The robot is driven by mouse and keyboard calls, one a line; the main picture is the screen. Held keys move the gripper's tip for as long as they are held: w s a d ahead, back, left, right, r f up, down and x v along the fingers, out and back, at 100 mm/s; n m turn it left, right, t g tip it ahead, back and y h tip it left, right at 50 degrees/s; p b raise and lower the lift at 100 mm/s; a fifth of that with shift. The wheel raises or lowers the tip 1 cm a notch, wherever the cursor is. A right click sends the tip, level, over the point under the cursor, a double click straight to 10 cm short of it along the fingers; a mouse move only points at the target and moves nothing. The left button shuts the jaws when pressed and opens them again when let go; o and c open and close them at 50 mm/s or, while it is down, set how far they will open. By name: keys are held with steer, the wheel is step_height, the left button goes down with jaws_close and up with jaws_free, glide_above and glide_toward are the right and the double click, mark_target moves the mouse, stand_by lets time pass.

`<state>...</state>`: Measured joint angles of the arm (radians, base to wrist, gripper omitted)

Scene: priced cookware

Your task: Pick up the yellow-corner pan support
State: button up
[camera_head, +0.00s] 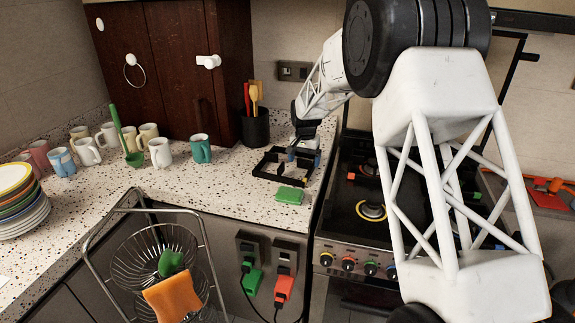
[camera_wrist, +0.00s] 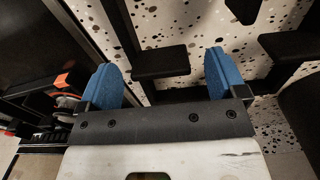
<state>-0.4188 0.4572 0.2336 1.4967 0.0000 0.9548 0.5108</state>
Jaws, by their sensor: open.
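A black square pan support (camera_head: 268,178) lies on the speckled counter, near its right end by the stove. A black prong of the pan support (camera_wrist: 160,62) shows between the fingers, and other prongs show beyond and to the right. Nothing is held. The part of the support beneath the gripper is hidden.
A green sponge (camera_head: 289,195) lies just in front of the support. A black utensil holder (camera_head: 255,129) stands behind it, and a teal mug (camera_head: 201,149) to the left. The stove (camera_head: 352,226), with a yellow-ringed burner (camera_head: 371,210), is to the right.

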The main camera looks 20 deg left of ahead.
steer(key=shift+f, duration=0.45)
steer(key=c, duration=1.5)
steer(key=shift+r, duration=0.1)
steer(key=shift+r, duration=0.1)
steer(key=shift+r, duration=4.9)
steer(key=s+d+m, duration=0.5)
steer(key=s+d, duration=0.1)
steer(key=d, duration=0.2)
steer(key=s+d+f+m, duration=0.1)
steer(key=s+d+m, duration=0.5)
steer(key=d, duration=0.3)
steer(key=s+d+m, duration=0.6)
steer(key=s+d, duration=0.1)
steer(key=d, duration=0.1)
steer(key=shift+s+d+f, duration=0.2)
steer(key=shift+d+f, duration=0.1)
steer(key=shift+d, duration=0.05)
